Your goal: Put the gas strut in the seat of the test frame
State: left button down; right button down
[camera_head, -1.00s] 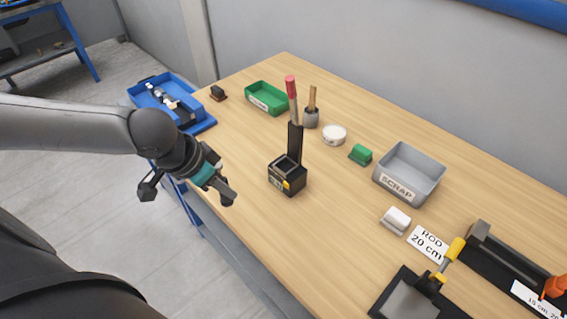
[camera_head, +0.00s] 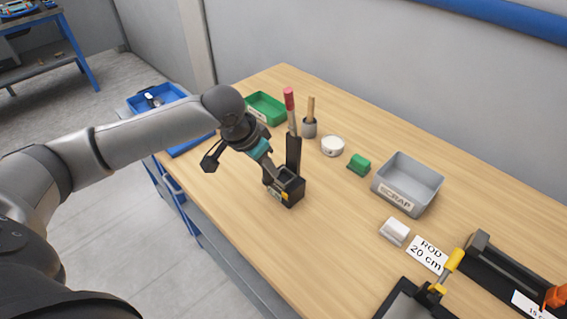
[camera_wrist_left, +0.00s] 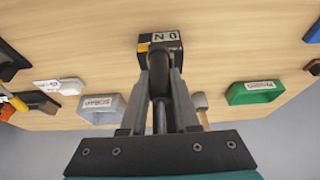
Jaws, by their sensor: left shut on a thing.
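The test frame (camera_head: 290,190) is a black box with an open top seat, a tall black back post and a red-tipped lever, standing on the wooden table. My left gripper (camera_head: 277,175) reaches in from the left, tilted down, with its fingertips right at the top of the box. In the left wrist view its fingers (camera_wrist_left: 160,90) are shut on the gas strut (camera_wrist_left: 158,78), a dark cylinder with a thin grey rod. The strut's far end overlaps the test frame (camera_wrist_left: 162,42) there. I cannot tell whether it is inside the seat. My right gripper is not in view.
A green tray (camera_head: 266,106), a pot with a wooden handle (camera_head: 310,127), a white round tin (camera_head: 332,146) and a green block (camera_head: 359,164) stand behind. A grey SCRAP bin (camera_head: 408,183) is to the right. A blue tray (camera_head: 152,101) is at far left.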

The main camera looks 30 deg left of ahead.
pick_arm(q)
jog(key=w, duration=0.1)
jog(key=w+d, duration=0.1)
jog(key=w, duration=0.3)
jog(key=shift+d, duration=0.35)
notch_tip(320, 180, down, 4)
jog(key=shift+r, duration=0.2)
jog(key=c, duration=0.7)
grip_release()
jog(key=shift+f, duration=0.1)
jog(key=shift+o, duration=0.2)
jog(key=p+v, duration=0.1)
jog(key=v, duration=1.1)
